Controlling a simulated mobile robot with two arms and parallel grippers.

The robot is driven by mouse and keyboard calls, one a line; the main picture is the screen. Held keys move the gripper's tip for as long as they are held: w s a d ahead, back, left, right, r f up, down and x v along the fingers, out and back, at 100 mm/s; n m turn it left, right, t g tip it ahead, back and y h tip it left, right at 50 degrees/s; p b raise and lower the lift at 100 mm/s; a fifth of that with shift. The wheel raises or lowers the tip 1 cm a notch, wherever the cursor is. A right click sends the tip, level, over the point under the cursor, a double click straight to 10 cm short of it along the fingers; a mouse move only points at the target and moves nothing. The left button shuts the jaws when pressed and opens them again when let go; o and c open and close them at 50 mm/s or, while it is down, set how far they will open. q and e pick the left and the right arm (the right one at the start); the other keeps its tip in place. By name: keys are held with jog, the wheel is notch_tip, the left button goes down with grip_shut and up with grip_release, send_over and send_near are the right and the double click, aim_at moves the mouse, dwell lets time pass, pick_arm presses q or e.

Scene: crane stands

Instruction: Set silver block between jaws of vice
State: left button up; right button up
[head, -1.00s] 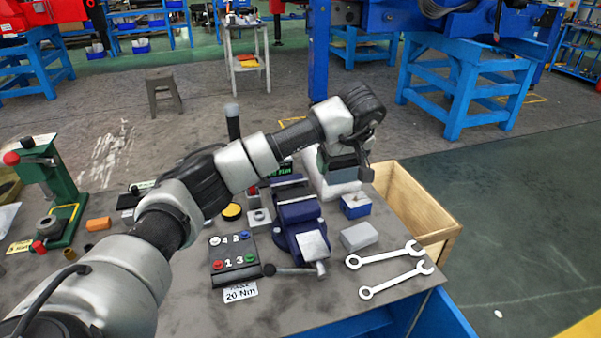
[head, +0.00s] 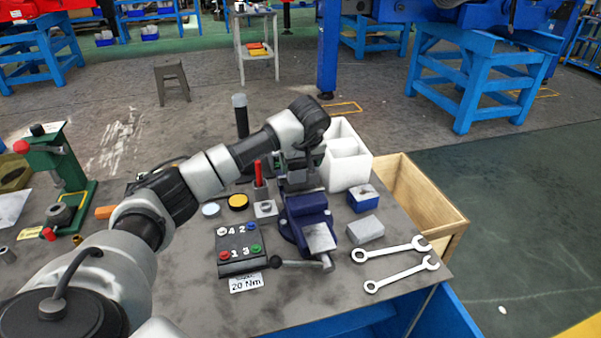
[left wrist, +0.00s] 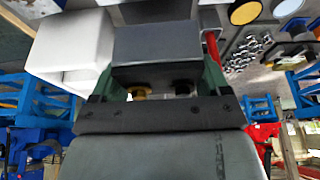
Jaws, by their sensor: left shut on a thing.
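The blue vice (head: 303,218) stands on the bench, its jaws at the far end partly hidden by my left gripper. My left gripper (head: 302,168) is over the far end of the vice, pointing down. My right gripper is not in view.
A white divided box (head: 346,172) stands right of my gripper, and a red-handled tool (head: 258,174) stands upright to its left. A blue box (head: 363,199), a light grey block (head: 365,230) and two wrenches (head: 392,250) lie right of the vice. A button panel (head: 240,250) lies left.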

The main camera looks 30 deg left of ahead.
aim_at(300, 174)
pick_arm(q)
jog(key=shift+f, duration=1.8)
jog(key=o, duration=1.3)
jog(key=shift+f, duration=0.15)
jog(key=shift+c, duration=0.2)
jog(key=shift+d+r, duration=0.2)
jog(key=shift+r, duration=0.4)
jog(key=v, duration=1.1)
jog(key=shift+s, duration=0.2)
